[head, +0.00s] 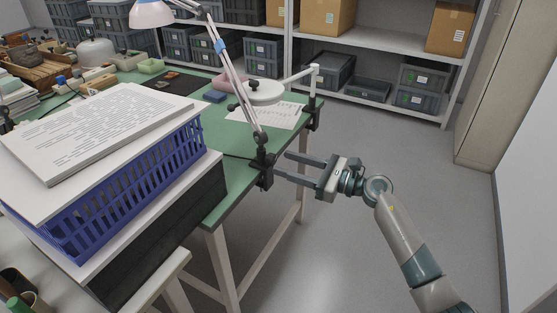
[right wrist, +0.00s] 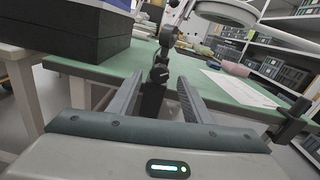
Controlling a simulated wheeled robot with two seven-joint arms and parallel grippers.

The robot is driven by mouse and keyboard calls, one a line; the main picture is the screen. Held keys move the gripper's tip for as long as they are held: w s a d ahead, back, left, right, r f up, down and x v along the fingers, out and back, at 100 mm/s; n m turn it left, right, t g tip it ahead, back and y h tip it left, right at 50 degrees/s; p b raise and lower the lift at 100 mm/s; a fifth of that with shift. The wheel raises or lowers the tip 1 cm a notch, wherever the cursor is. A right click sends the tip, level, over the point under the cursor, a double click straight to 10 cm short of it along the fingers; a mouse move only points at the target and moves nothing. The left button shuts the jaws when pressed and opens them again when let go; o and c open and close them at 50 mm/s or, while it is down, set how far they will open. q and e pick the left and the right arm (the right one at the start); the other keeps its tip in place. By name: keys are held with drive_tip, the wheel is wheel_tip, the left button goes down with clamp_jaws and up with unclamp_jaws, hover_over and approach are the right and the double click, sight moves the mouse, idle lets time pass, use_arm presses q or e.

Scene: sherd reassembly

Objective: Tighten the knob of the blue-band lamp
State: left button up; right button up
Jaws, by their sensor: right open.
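The blue-band lamp (head: 221,45) stands clamped to the right edge of the green table, with its white shade at the upper left. Its dark clamp (head: 264,172) grips the table edge. In the right wrist view a small dark knob (right wrist: 160,73) shows on the clamp, straight ahead between my fingers. My right gripper (head: 281,164) is open, its two fingers pointing left at the clamp. In the right wrist view the fingers (right wrist: 159,82) lie on either side of the knob and clamp; I cannot tell whether they touch. My left gripper is not in view.
A white magnifier lamp (head: 267,91) with its own clamp (head: 314,116) stands farther along the same edge, over a paper sheet (head: 285,117). A blue crate (head: 130,190) with papers on top fills the left. The floor right of the table is clear.

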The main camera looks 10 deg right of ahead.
sight(275, 160)
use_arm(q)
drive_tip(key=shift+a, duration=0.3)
use_arm(e)
drive_tip(key=shift+x, duration=1.75)
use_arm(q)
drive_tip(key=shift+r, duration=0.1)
use_arm(e)
drive_tip(key=c, duration=1.1)
drive_tip(key=shift+o, duration=0.2)
drive_tip(key=shift+r+m+p, duration=0.1)
drive_tip(key=shift+m+p, duration=0.4)
drive_tip(key=shift+m, duration=0.1)
drive_tip(key=m+p, duration=0.2)
drive_tip(key=m, duration=0.2)
drive_tip(key=shift+m, duration=0.3)
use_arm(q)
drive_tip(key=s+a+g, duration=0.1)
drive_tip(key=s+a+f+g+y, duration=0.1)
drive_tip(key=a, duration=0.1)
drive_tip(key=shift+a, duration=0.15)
